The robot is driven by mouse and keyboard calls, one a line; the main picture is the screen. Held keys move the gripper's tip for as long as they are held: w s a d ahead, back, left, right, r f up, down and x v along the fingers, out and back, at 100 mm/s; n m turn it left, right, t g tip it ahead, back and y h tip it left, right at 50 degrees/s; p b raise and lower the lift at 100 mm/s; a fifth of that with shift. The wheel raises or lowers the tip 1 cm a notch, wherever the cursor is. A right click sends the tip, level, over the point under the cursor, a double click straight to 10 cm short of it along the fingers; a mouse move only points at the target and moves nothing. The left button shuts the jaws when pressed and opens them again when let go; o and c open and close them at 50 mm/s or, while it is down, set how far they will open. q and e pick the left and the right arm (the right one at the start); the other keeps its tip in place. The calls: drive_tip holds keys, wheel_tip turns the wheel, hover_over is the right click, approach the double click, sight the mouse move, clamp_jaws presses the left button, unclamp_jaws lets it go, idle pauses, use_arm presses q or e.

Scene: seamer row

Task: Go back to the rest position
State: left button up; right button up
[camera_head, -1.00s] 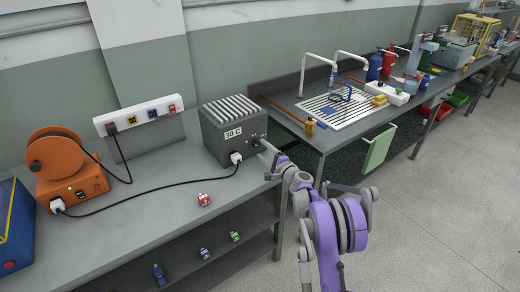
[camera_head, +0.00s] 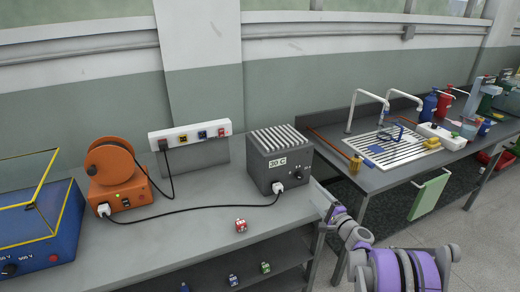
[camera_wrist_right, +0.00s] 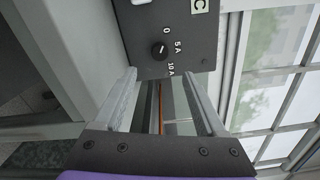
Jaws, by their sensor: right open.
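My right gripper (camera_head: 322,197) is at the right end of the near bench, just right of and below the grey box (camera_head: 280,160) with the "30 C" label. In the right wrist view my right gripper (camera_wrist_right: 162,90) has its two fingers apart with nothing between them. The box's dark front (camera_wrist_right: 165,40) with a round knob (camera_wrist_right: 159,50) and marks 0, 5 A and 10 A shows beyond the fingertips. My left gripper is in neither view.
An orange reel unit (camera_head: 115,178) stands on the bench, cabled to the box. A blue unit (camera_head: 40,235) is at far left, and a small red-and-white block (camera_head: 241,225) near the front edge. The sink bench (camera_head: 375,180) is at right.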

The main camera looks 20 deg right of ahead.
drive_tip(key=s+a+r+n+g+y+p, duration=0.15)
drive_tip(key=s+a+n, duration=0.25)
drive_tip(key=a, duration=0.4)
drive_tip(key=s+a+r+n+g+y+p, duration=0.1)
drive_tip(key=s+a+r+n+g, duration=0.25)
drive_tip(key=a, duration=0.45)
drive_tip(key=s+a+r+n+g+y+p, duration=0.1)
drive_tip(key=s+a+r+n+g+y, duration=0.2)
drive_tip(key=a, duration=0.5)
use_arm(q)
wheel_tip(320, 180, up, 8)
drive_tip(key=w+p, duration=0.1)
drive_tip(key=p, duration=0.2)
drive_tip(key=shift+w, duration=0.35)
use_arm(e)
drive_tip(key=s+a+f+n+g+h, duration=0.1)
drive_tip(key=s+n+g+h, duration=0.1)
drive_tip(key=s, duration=1.1)
drive_tip(key=s+a+f+n+g+h, duration=0.1)
drive_tip(key=s+n+h, duration=0.3)
drive_tip(key=s, duration=0.9)
drive_tip(key=a+n+g, duration=0.1)
drive_tip(key=n, duration=0.2)
drive_tip(key=shift+a+f+g+h, duration=0.2)
drive_tip(key=shift+f+g+h, duration=0.1)
drive_tip(key=shift+f+h, duration=0.05)
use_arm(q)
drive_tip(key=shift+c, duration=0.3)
use_arm(e)
drive_tip(key=shift+n, duration=0.25)
